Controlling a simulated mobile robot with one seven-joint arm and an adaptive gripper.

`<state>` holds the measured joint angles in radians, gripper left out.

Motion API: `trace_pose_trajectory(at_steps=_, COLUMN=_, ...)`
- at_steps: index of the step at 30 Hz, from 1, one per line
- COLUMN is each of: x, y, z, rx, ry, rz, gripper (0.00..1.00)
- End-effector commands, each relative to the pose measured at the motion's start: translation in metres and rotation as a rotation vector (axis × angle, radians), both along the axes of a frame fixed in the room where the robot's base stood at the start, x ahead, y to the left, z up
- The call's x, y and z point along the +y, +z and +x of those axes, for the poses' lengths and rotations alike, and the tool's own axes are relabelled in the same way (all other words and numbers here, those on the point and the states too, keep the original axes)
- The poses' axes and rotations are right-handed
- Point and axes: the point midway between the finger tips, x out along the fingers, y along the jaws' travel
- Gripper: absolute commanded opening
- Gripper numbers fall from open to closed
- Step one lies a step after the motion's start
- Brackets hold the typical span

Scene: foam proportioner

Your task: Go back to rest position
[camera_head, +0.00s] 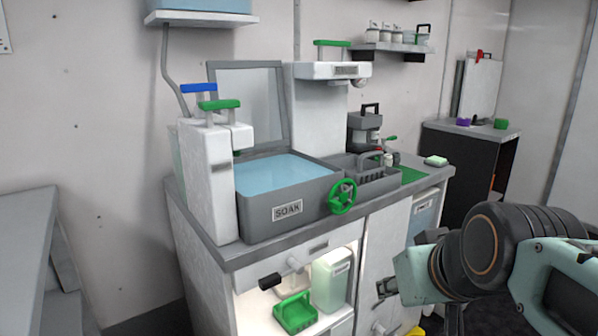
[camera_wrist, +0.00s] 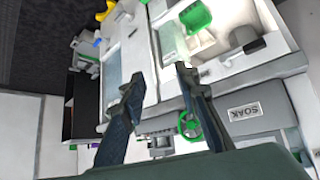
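My arm shows at the lower right of the head view, in front of the counter's right end. My gripper (camera_wrist: 160,72) shows in the wrist view with its two dark fingers apart and nothing between them. In that view the counter unit appears turned on its side and upside down beyond the fingers. The grey SOAK basin (camera_head: 288,210) with blue liquid stands on the counter, its lid raised. It also shows in the wrist view (camera_wrist: 238,122), to the right of the fingers.
A green handwheel (camera_head: 342,197) sticks out from the basin's front right corner. A dark cabinet (camera_head: 468,165) stands at the back right. A grey bench (camera_head: 25,250) stands at the left.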

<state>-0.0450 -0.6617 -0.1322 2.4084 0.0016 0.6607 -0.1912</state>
Motion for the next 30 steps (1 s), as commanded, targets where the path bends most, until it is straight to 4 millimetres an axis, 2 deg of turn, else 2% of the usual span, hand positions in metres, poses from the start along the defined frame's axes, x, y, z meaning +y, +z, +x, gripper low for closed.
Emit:
trace_pose_trajectory(at_steps=1, x=0.011, y=-0.029, z=-0.025, rx=0.073, ry=-0.018, rz=0.015, gripper=0.29)
trace_pose_trajectory(at_steps=3, x=0.022, y=-0.060, z=-0.061, rx=0.180, ry=-0.058, rz=0.027, gripper=0.29)
trace_pose_trajectory(at_steps=4, x=0.025, y=-0.074, z=-0.077, rx=0.227, ry=-0.080, rz=0.029, gripper=0.29)
trace_pose_trajectory(at_steps=5, x=0.027, y=-0.074, z=-0.087, rx=0.257, ry=-0.097, rz=0.031, gripper=0.29)
trace_pose_trajectory(at_steps=6, x=0.026, y=-0.044, z=-0.081, rx=0.246, ry=-0.093, rz=0.034, gripper=0.29)
trace_pose_trajectory(at_steps=30, x=0.026, y=0.163, z=-0.080, rx=0.243, ry=-0.088, rz=0.036, gripper=0.29)
